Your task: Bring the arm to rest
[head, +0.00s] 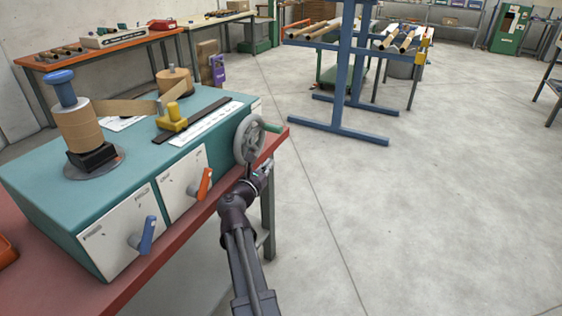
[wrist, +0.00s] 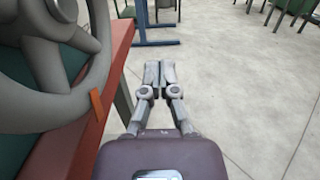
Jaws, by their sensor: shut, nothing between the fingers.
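My gripper (wrist: 160,76) is shut and empty in the wrist view, its two fingers together over the concrete floor. In the head view my gripper (head: 266,166) is small, just below and to the right of the grey handwheel (head: 250,139). The handwheel, with a green handle (head: 272,128), is on the right end of the teal winder (head: 120,180). Its rim and spokes fill the left of the wrist view (wrist: 60,75). The gripper is apart from the wheel there. In the head view I cannot tell how wide that gap is.
The red bench (head: 155,270) under the winder has its edge close to my arm. A blue rack (head: 345,75) with cardboard tubes stands ahead. A blue lever (head: 146,236) and an orange lever (head: 203,186) stick out of the winder's front. Open floor (head: 440,210) lies to the right.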

